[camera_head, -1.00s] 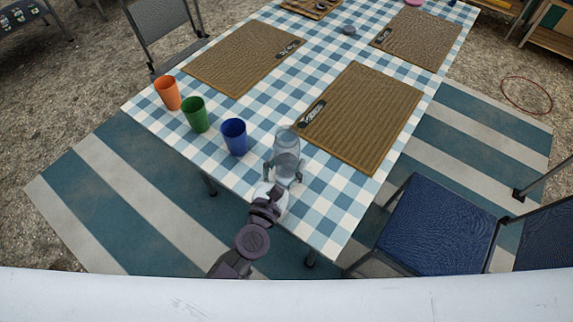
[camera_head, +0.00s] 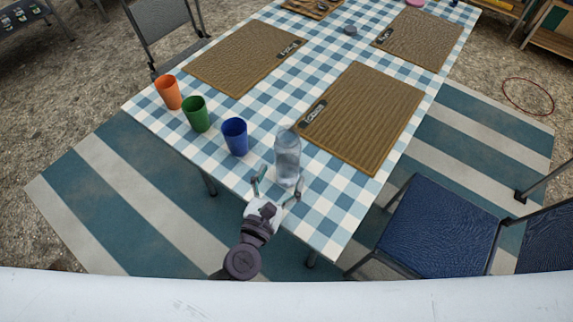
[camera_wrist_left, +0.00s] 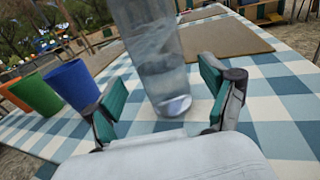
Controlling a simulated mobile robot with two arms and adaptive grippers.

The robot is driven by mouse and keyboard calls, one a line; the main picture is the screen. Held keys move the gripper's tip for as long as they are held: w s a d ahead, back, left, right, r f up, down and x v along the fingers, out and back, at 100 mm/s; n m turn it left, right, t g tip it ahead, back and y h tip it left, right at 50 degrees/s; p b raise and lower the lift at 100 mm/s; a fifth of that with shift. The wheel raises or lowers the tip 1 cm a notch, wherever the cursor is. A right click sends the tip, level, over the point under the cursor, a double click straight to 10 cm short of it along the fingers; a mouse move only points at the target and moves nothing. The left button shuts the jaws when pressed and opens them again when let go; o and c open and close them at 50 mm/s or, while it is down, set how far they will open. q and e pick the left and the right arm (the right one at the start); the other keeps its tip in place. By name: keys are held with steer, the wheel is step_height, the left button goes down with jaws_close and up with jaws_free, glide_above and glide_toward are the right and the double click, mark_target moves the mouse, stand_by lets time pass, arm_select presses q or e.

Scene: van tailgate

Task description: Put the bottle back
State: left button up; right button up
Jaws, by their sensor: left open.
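A clear bottle (camera_head: 287,158) stands upright on the checked tablecloth near the table's front edge, just right of the blue cup. It also shows in the left wrist view (camera_wrist_left: 153,50), ahead of the fingers, with its top out of frame. My left gripper (camera_head: 276,188) is open and empty. Its fingers are spread on the near side of the bottle, with a gap between the gripper and the bottle. In the wrist view the fingertips (camera_wrist_left: 162,95) stand left and right of the bottle's lower part. My right gripper is not in view.
Orange (camera_head: 168,92), green (camera_head: 196,114) and blue (camera_head: 235,137) cups stand in a row left of the bottle. A woven placemat (camera_head: 362,116) lies right behind it. A blue chair (camera_head: 438,226) stands right of the table (camera_head: 330,218).

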arm_select(q)
steer(key=b+v, duration=0.1)
steer(key=v, duration=0.7)
steer(key=shift+w+r, duration=0.1)
